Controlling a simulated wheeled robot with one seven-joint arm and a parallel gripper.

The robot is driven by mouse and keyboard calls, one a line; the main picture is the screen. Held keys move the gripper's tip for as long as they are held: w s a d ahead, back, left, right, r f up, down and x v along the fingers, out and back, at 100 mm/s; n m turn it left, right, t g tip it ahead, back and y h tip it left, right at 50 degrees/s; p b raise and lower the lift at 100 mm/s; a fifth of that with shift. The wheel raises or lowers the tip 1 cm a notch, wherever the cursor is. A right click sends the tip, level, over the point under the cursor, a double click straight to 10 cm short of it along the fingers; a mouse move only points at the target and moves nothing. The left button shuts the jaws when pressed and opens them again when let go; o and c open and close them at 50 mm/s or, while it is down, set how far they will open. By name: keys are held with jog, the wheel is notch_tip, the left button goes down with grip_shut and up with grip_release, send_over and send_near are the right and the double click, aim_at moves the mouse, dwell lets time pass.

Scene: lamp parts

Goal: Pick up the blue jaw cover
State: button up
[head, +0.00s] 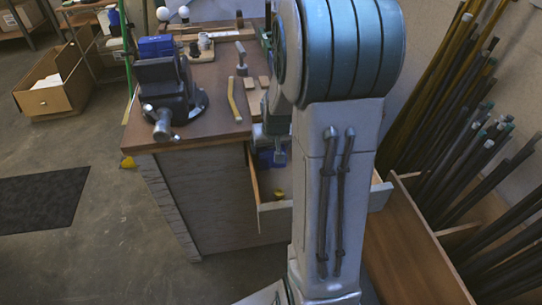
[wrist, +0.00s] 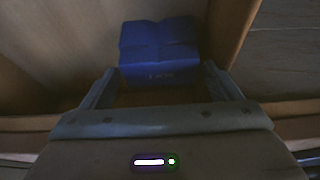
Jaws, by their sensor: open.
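The blue jaw cover (wrist: 160,42) lies inside an open wooden drawer in the wrist view. It looks like a blue block with a groove across its top and small pale markings on its near face. My gripper (wrist: 162,74) is open, with one finger on each side of the cover's near end. I cannot tell whether the fingers touch it. In the head view my gripper (head: 279,155) is down in the drawer (head: 272,221), partly hidden by my arm.
The drawer walls are close around my gripper. A small yellow thing (head: 279,194) lies in the drawer. A dark vise (head: 165,90) stands on the workbench (head: 205,127), with a blue box (head: 156,47) behind it. Racked rods (head: 475,140) stand at the right.

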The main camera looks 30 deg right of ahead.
jog(key=c, duration=1.4)
jog(key=shift+o, duration=0.2)
jog(key=shift+r, duration=0.1)
